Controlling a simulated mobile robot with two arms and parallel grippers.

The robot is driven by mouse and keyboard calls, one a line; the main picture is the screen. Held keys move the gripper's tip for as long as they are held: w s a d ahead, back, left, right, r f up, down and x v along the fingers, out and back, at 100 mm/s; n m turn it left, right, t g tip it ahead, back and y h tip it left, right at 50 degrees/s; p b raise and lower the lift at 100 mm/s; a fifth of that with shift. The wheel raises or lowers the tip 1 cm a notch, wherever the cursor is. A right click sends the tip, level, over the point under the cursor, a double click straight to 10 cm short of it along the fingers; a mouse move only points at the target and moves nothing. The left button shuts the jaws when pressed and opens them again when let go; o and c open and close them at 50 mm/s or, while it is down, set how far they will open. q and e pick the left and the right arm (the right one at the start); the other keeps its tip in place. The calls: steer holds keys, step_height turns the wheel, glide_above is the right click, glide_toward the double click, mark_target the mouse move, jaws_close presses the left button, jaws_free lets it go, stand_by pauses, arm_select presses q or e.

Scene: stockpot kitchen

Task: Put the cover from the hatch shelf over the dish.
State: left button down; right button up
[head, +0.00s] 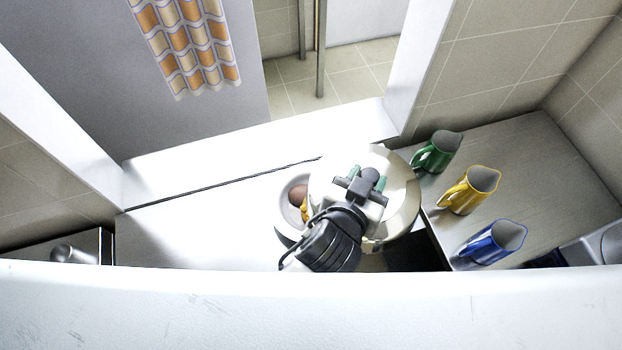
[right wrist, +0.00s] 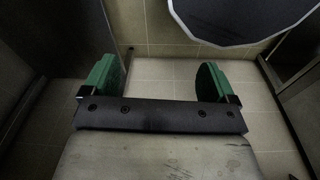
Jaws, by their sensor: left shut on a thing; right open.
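The cover (head: 403,195) is a round, pale, shiny lid. My left gripper (head: 367,181) is shut on it at its top middle and holds it over the right part of the dish. The dish (head: 283,217) is a pale round bowl with a brown, rounded piece of food (head: 298,195) and something orange in it. Its left side shows; the rest is hidden under the cover and my gripper. I cannot tell whether the cover touches the dish. My right gripper (right wrist: 157,82) is open and empty above a tiled floor in the right wrist view.
The white hatch shelf (head: 190,215) runs along the wall opening. To the right, a green jug (head: 440,150), a yellow jug (head: 472,190) and a blue jug (head: 494,242) stand on a metal counter (head: 540,160). A checked cloth (head: 190,45) hangs beyond the hatch. The shelf's left part is clear.

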mark_target(308, 182)
arm_select(q)
steer(key=a+f+b, duration=0.1)
steer(key=a, duration=0.1)
steer(key=w+a+f+b, duration=0.1)
steer(key=a+f, duration=0.1)
steer(key=w+a+f+b, duration=0.1)
steer(key=a, duration=0.2)
steer(key=shift+f, duration=0.35)
steer(key=a+b, duration=0.1)
steer(key=w+a+f, duration=0.1)
steer(key=shift+w+a+f+b, duration=0.15)
steer(key=shift+a+f+b, duration=0.15)
steer(key=shift+b, duration=0.05)
steer(key=shift+w+a+f, duration=0.1)
steer(key=shift+w+a, duration=0.1)
steer(key=shift+a, duration=0.05)
steer(key=shift+a+f, duration=0.1)
steer(key=shift+f+b, duration=0.25)
steer(key=shift+b, duration=0.2)
step_height(308, 182, down, 4)
steer(key=b, duration=0.4)
steer(key=shift+r, duration=0.4)
arm_select(e)
step_height(308, 182, down, 10)
steer(key=s, duration=0.2)
steer(key=shift+s+d+r, duration=0.2)
steer(key=shift+d+r, duration=0.05)
steer(key=shift+s, duration=0.1)
